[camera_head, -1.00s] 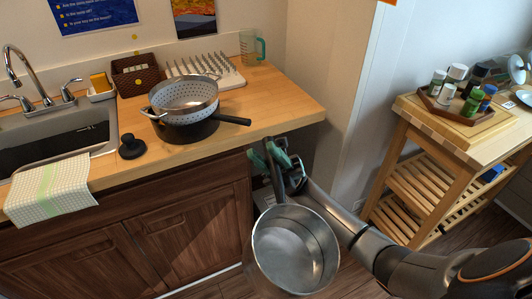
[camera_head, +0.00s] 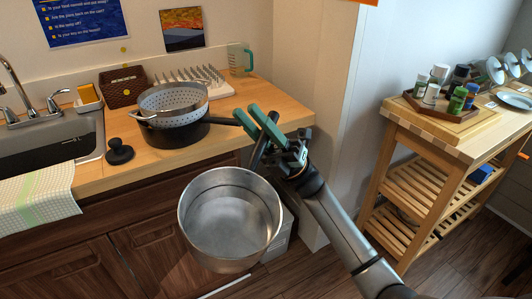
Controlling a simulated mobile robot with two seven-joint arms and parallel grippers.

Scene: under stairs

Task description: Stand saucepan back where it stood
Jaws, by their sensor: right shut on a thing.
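A steel saucepan (camera_head: 230,222) hangs in the air in front of the counter's front edge, its open mouth facing up and toward me. My right gripper (camera_head: 262,128) is shut on its dark handle, just off the counter's right end. The handle runs up from the pan between the green fingers. My left gripper is not in view.
On the wooden counter (camera_head: 222,121), a steel colander (camera_head: 172,99) sits in a dark pan (camera_head: 180,134). A black knob-topped object (camera_head: 119,151), a peg rack (camera_head: 206,82), a brown basket (camera_head: 122,86) and a measuring jug (camera_head: 241,60) stand around it. A wooden trolley (camera_head: 455,145) stands right.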

